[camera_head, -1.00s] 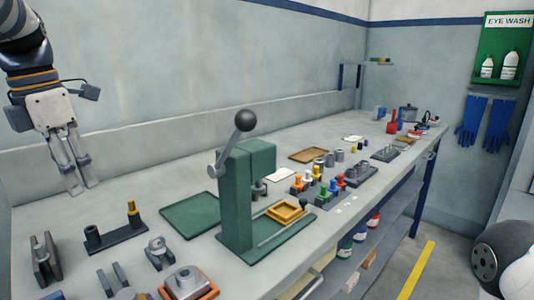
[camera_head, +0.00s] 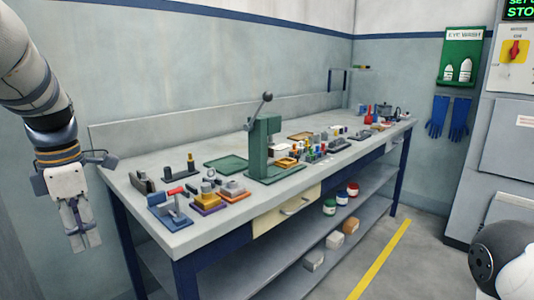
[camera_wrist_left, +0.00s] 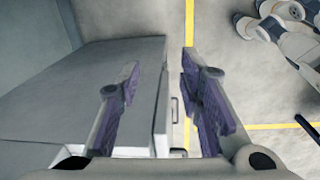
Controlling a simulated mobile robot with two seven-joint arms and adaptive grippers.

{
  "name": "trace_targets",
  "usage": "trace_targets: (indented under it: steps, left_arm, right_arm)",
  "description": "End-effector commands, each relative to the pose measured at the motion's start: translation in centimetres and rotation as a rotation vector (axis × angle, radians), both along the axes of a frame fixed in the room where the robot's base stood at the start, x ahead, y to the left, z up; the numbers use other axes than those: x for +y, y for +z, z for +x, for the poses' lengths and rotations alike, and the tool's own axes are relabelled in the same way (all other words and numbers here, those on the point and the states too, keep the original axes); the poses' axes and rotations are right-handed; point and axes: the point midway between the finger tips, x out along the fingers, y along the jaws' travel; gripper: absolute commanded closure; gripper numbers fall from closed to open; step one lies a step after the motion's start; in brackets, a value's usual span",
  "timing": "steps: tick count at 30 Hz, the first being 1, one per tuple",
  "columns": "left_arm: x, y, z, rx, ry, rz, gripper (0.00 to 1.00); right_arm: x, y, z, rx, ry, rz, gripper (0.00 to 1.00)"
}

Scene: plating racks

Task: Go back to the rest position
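My left gripper (camera_head: 84,243) hangs fingers down at the left of the head view, beside the left end of the grey workbench (camera_head: 150,146) and clear of it. In the left wrist view its two fingers (camera_wrist_left: 160,66) stand apart with nothing between them. Below them are a grey box-like surface (camera_wrist_left: 80,90) and the floor. My right gripper is not in view; a white and black rounded part, likely of my right arm, shows at the lower right of the head view.
A green lever press (camera_head: 262,145), a green tray (camera_head: 226,164) and several small fixtures stand on the workbench. Jars (camera_head: 340,198) sit on the shelf below. A yellow floor line (camera_head: 380,262) runs along the front. The floor right of the bench is clear.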

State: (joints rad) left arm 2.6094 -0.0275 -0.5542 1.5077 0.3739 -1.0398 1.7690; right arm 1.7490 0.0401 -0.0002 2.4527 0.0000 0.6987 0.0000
Motion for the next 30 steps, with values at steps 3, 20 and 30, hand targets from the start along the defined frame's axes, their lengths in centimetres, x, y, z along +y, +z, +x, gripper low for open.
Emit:
trace_targets:
  steps: [3, 20, 30]
  left_arm:
    - [-0.3, -9.9, -2.2, 0.109, -0.305, 0.064, 0.67]
    - [-13.9, -34.1, -30.5, 0.182, -2.222, -0.077, 0.67]
    - [-15.4, -33.8, -32.2, 0.123, -2.355, -0.085, 0.67]
  right_arm:
    - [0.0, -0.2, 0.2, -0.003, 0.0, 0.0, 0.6]
    - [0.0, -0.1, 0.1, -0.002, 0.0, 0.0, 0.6]
    - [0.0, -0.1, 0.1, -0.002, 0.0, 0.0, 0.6]
